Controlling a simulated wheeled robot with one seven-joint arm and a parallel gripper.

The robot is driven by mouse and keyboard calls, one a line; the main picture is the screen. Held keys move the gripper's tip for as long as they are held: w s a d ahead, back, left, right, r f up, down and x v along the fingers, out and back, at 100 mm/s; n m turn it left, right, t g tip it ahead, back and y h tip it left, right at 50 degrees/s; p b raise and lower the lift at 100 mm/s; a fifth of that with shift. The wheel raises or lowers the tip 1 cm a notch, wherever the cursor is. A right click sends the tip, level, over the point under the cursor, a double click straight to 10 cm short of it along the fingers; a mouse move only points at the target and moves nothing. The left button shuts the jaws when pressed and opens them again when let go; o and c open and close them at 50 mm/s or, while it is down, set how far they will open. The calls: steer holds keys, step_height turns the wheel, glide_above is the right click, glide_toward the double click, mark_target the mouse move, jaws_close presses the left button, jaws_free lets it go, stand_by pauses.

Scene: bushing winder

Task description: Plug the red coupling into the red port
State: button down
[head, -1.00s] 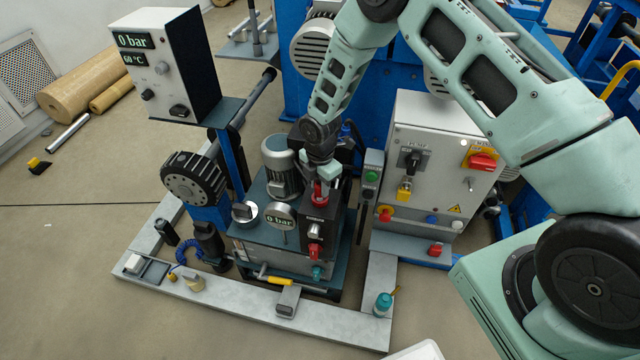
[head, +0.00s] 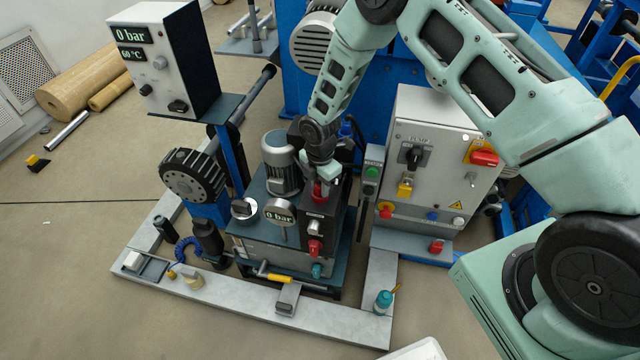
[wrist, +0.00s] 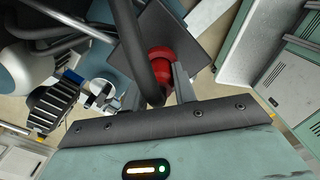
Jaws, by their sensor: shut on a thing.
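My gripper (head: 325,183) is over the dark valve block on the hydraulic unit. It is shut on the red coupling (wrist: 160,62), which shows between the two grey fingers in the wrist view. A dark hose passes over the coupling in the wrist view and hides part of it. In the head view the red coupling (head: 318,192) is upright at the top of the block. A red fitting (head: 314,247) and a teal fitting (head: 317,270) are on the front of the block. I cannot tell which part is the red port, or whether the coupling touches the block.
A control cabinet (head: 425,150) stands close on the right. A yellow-handled lever (head: 279,279) is at the front. A teal-capped bottle (head: 383,302) stands on the frame's right corner.

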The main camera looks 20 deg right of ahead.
steer(key=c, duration=1.4)
jaws_free()
steer(key=shift+o, duration=0.2)
steer(key=o, duration=0.6)
steer(key=shift+c, duration=0.2)
step_height(320, 180, up, 18)
steer(key=s+a+r+m+p, duration=0.2)
steer(key=s+a+r+m, duration=0.45)
steer(key=s+r, duration=0.65)
steer(key=s+r+m, duration=0.2)
steer(key=s+m, duration=0.2)
steer(key=s, duration=0.5)
steer(key=s+r+m+p, duration=0.1)
steer(key=s+r+m, duration=0.2)
steer(key=s, duration=0.7)
steer(key=shift+d+m+y, duration=0.15)
steer(key=shift+m+y, duration=0.15)
steer(key=shift+m, duration=0.35)
